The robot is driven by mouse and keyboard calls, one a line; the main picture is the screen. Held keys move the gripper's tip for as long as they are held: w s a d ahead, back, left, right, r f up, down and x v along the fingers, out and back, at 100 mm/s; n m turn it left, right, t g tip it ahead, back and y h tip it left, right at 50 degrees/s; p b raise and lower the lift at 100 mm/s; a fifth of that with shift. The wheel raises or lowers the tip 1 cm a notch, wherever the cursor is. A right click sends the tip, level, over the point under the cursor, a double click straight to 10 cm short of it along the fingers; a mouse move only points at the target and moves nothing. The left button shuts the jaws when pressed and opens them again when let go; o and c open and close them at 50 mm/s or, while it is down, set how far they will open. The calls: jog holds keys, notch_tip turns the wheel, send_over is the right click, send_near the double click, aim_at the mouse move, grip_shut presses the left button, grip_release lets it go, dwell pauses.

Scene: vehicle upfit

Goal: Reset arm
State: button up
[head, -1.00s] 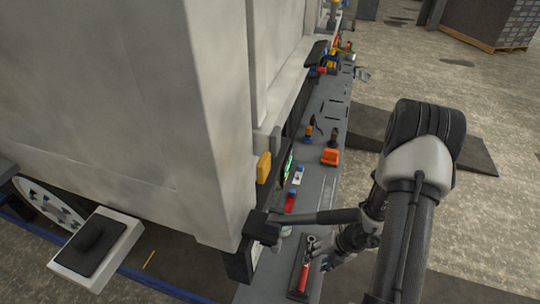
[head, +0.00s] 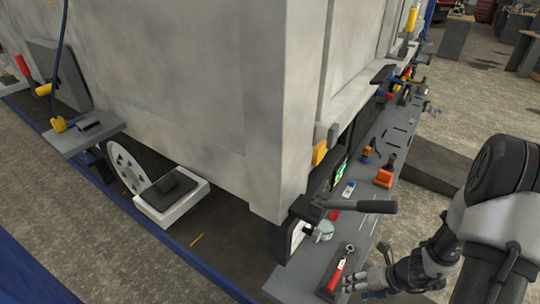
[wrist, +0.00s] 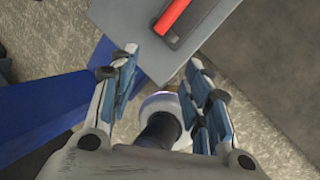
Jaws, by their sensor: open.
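My arm (head: 498,200) is folded at the right of the head view. My gripper (head: 362,287) hangs low beside the front end of the grey bench, close to a red-handled tool (head: 334,275) lying there. In the wrist view my gripper (wrist: 165,75) has its two fingers well apart with nothing held between them. The red handle (wrist: 174,14) shows at the top of that view, beyond the fingertips, on the corner of the grey surface (wrist: 130,35).
A large pale vehicle body (head: 220,100) fills the middle. The grey bench (head: 352,215) along it carries an orange block (head: 383,178) and several small tools. A dark lever (head: 358,206) juts over the bench. A white box with a black pad (head: 170,197) stands at left.

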jog(key=a+r+n+b, duration=0.1)
jog(key=a+r+n, duration=0.3)
jog(key=r+n, duration=0.25)
jog(key=s+a+r+n+b, duration=0.1)
jog(key=a+r+n, duration=0.2)
jog(key=r+n, duration=0.35)
jog(key=a+r+n, duration=0.4)
jog(key=r+n, duration=0.2)
jog(key=r, duration=0.1)
jog(key=s+r+n+h+b, duration=0.1)
jog(key=s+r+n+h, duration=0.1)
jog(key=s+r+n, duration=0.2)
jog(key=s+r+n+t+h+b, duration=0.1)
jog(key=s+r+n, duration=0.4)
jog(key=s+n, duration=0.5)
jog(key=n+h, duration=0.1)
jog(key=n, duration=0.4)
jog(key=shift+s+a+t+b, duration=0.2)
jog(key=shift+s+t+b, duration=0.1)
jog(key=shift+s+b, duration=0.1)
